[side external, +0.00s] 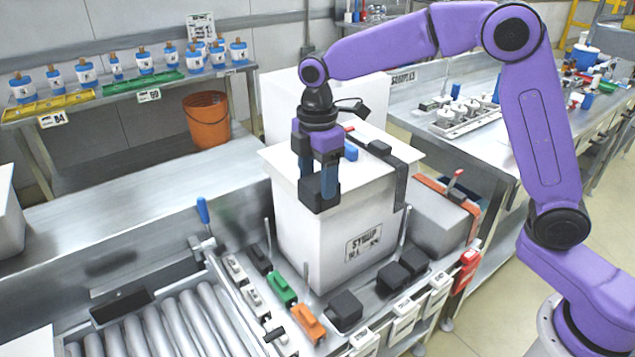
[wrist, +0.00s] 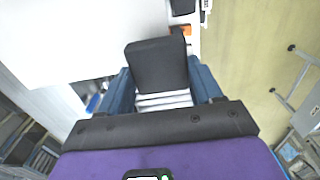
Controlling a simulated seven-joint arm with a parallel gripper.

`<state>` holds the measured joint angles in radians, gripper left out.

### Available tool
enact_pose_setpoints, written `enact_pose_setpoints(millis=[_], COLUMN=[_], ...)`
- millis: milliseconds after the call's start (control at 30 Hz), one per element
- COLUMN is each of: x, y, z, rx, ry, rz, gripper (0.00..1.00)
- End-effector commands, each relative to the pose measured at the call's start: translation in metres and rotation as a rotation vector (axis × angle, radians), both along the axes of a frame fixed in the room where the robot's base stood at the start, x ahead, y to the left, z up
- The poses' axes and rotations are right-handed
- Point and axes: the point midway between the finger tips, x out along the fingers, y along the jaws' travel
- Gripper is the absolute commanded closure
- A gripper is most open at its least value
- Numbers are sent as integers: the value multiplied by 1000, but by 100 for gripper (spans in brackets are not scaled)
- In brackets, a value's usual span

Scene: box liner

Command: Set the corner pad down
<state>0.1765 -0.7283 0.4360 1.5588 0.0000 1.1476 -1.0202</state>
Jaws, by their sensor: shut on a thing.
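My gripper (side external: 318,180) points down at the near upper edge of the white SYRUP box (side external: 345,250). Its blue fingers are shut on a black corner pad (side external: 319,194). The pad also shows in the wrist view (wrist: 157,66), between the two fingers. In the side view the pad overlaps the box's near top corner; I cannot tell whether it touches the box. Other black pads lie at the box's foot: one in front (side external: 345,308) and two to the right (side external: 393,275). A dark angled piece (side external: 400,180) hangs over the box's right top edge.
Green (side external: 280,288) and orange (side external: 308,322) clamp-like pieces lie left of the box. Metal rollers (side external: 165,325) fill the front left. A grey block (side external: 438,220) stands close right.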

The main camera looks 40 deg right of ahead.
Motion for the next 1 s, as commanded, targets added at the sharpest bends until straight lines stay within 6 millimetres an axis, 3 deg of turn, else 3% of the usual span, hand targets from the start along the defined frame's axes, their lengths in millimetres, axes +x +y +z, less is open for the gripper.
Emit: enact_pose_setpoints(millis=[167, 467, 700, 1000], x=[-9, -53, -96, -125], y=[-4, -21, -38, -49], z=[27, 78, 96, 110], rx=[2, 3, 2, 1], ry=[-4, -5, -3, -2], rz=[0, 1, 1, 1], gripper=[69, 69, 69, 69])
